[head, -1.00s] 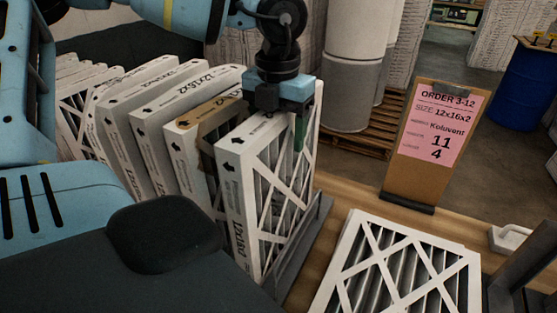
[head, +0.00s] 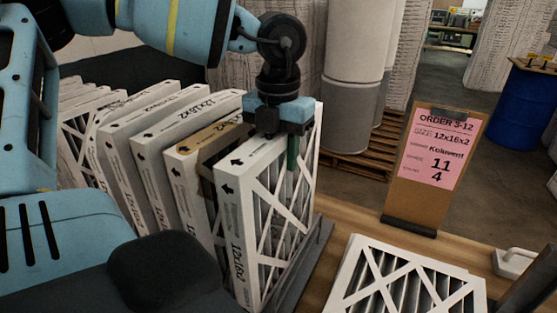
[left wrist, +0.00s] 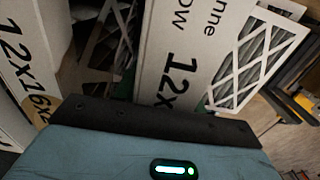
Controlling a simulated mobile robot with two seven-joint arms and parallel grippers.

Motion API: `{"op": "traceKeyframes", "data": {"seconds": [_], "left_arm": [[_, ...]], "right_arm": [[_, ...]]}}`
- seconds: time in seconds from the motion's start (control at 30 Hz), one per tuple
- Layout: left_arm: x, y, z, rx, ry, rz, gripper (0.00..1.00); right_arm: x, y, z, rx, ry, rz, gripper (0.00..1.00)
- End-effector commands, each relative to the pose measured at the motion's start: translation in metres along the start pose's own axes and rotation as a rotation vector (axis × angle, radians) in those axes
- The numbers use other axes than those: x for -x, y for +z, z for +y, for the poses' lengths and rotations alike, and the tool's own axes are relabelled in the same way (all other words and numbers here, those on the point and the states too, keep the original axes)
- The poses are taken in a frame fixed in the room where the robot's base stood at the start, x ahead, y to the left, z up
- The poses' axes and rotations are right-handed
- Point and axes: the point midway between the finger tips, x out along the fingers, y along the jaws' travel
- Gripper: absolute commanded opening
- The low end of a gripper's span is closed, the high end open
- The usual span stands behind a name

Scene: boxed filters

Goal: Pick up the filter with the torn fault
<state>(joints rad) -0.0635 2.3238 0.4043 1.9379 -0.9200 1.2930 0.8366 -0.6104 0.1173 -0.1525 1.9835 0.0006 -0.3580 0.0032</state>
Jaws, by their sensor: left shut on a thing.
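Several white cardboard-framed pleated filters stand upright in a row on the left in the head view. My left gripper (head: 280,150) points down and is shut on the top edge of the nearest filter (head: 238,215), at the right end of the row. Its lattice face looks intact where it shows. The gripped filter's printed edge (left wrist: 178,50) fills the middle of the left wrist view. Just behind it stands a filter with a brown-stained top edge (head: 208,137); its face is mostly hidden. I cannot make out a tear. My right gripper is out of view.
A grey rack edge (head: 312,262) lies beside the row on the wooden table (head: 350,215). Another filter (head: 405,285) lies flat at front right. A clipboard with a pink order sheet (head: 437,148) stands behind it. Bare table lies between the rack and the clipboard.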

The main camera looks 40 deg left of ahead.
Motion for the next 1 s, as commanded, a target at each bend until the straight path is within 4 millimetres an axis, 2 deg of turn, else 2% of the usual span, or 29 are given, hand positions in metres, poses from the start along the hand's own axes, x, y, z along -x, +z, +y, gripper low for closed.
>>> {"op": "traceKeyframes", "data": {"seconds": [0.27, 0.7, 1.0], "left_arm": [[0.039, 0.001, 0.0, 0.002, 0.0, -0.005, 0.0], [0.127, 0.001, 0.0, 0.002, 0.001, -0.004, 0.0], [0.165, 0.0, 0.0, 0.0, 0.001, -0.001, 0.0]], "right_arm": [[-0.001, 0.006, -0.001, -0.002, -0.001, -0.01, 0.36], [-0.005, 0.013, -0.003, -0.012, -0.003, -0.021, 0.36], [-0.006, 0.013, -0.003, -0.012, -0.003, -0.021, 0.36]]}}
